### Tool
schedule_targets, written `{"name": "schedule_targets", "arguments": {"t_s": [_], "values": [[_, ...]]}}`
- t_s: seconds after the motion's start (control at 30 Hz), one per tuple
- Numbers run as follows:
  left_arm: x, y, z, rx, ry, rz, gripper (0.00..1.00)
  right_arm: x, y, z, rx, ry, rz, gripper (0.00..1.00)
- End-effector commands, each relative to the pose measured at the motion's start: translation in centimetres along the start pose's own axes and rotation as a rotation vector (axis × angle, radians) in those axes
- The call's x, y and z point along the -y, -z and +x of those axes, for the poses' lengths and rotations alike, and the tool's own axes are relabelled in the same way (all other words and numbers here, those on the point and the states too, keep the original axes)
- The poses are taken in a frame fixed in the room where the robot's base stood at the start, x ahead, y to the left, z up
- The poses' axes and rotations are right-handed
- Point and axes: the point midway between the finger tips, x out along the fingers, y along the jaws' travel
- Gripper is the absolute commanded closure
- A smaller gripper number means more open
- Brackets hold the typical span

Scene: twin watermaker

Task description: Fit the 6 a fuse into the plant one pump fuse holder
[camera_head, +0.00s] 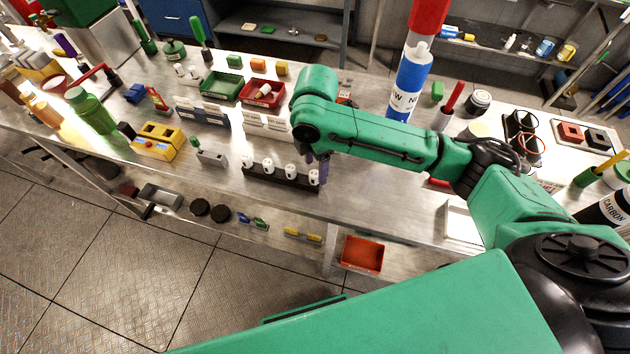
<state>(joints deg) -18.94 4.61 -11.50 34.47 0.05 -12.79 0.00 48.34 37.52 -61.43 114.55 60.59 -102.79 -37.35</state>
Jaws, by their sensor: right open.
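A dark rack (280,180) near the front edge of the steel bench holds a row of several white cylindrical pieces, which look like fuses; their ratings are too small to read. My right gripper (318,172) points down at the right end of this rack, at the rightmost white piece (313,178). It is open, and its fingers are small and partly hidden by my wrist. I cannot tell whether they stand around the piece or beside it. Which item is the plant one pump fuse holder cannot be told. My left gripper is not in view.
Left of the rack stand a small grey block (211,158) and a yellow box (157,141). Behind are labelled white blocks (268,124), a green tray (222,85) and a red tray (262,92). A blue-and-white bottle (409,82) stands behind my right arm.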

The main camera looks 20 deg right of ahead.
Motion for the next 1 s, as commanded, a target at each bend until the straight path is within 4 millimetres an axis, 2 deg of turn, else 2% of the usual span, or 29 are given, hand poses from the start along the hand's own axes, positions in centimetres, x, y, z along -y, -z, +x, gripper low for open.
{"name": "schedule_targets", "arguments": {"t_s": [0.07, 0.17, 0.27, 0.37, 0.5, 0.53, 0.6, 0.7, 1.0], "values": [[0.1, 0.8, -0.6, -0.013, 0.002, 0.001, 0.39, 0.1, -0.1, 0.9, 0.001, 0.005, 0.002, 0.32], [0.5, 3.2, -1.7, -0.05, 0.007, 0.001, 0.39, 0.1, -0.1, 2.8, 0.001, 0.006, 0.002, 0.32], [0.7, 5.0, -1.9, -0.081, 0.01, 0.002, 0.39, 0.0, -0.1, 4.7, 0.0, 0.003, 0.0, 0.32], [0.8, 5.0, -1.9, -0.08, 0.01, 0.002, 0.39, 0.0, -0.1, 5.4, 0.001, -0.001, -0.002, 0.32], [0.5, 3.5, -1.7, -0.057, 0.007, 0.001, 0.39, -0.1, -0.1, 5.4, 0.0, -0.001, -0.002, 0.32], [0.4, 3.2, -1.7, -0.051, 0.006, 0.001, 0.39, -0.1, -0.1, 5.4, 0.0, -0.001, -0.001, 0.4], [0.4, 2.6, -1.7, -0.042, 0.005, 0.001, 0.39, -0.1, -0.1, 5.4, 0.0, -0.001, -0.001, 0.67], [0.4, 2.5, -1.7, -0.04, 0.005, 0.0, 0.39, -0.1, -0.1, 5.3, 0.0, -0.001, -0.001, 1.0], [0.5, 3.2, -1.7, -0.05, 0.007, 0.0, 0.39, -0.1, -0.1, 5.2, 0.0, -0.001, 0.0, 1.0]]}}
